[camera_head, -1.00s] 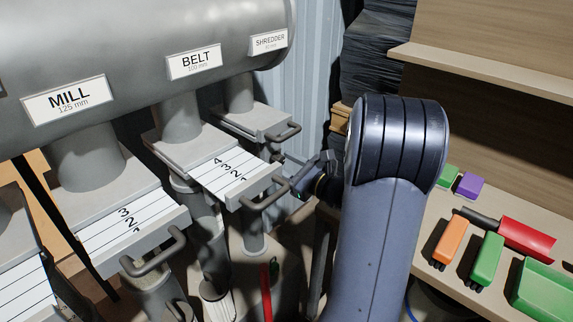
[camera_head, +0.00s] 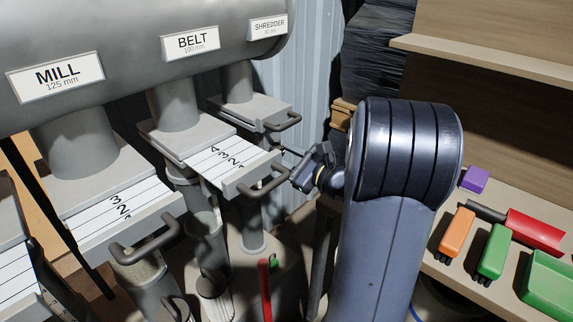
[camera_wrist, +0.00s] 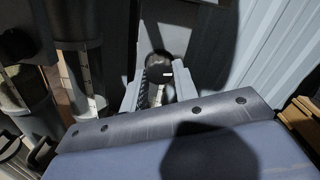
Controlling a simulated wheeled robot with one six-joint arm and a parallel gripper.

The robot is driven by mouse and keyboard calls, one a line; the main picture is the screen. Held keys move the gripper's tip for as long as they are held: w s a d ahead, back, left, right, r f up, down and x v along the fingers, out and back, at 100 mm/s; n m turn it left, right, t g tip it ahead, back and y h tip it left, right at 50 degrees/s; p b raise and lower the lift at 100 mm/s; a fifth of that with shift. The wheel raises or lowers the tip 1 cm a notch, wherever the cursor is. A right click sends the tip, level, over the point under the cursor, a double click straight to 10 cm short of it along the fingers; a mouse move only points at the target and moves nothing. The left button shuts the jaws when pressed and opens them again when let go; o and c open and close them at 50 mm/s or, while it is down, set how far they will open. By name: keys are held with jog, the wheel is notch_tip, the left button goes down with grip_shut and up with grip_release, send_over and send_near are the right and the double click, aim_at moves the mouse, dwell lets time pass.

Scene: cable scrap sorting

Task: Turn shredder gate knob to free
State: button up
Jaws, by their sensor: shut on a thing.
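The shredder gate (camera_head: 250,112) is the farthest gate, under the SHREDDER label, with a bar handle (camera_head: 283,123) at its front. My gripper (camera_head: 300,168) is just below and right of that handle, partly hidden by its own wrist. In the wrist view a dark round knob (camera_wrist: 159,64) sits at the ends of my gripper's fingers (camera_wrist: 158,88), and the gripper is shut on it. A small pale mark (camera_wrist: 167,74) shows near the knob. The knob's exact turn angle cannot be told.
The belt gate (camera_head: 222,160) with its numbered plate and handle stands close left of my gripper. The mill gate (camera_head: 115,215) is farther left. A bench at right holds an orange brush (camera_head: 456,232), a green brush (camera_head: 494,250) and a red scoop (camera_head: 536,232).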

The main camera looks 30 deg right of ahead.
jog(key=n+b, duration=1.5)
jog(key=b, duration=0.8)
jog(key=shift+b, duration=0.3)
jog(key=shift+n, duration=0.4)
jog(key=o, duration=1)
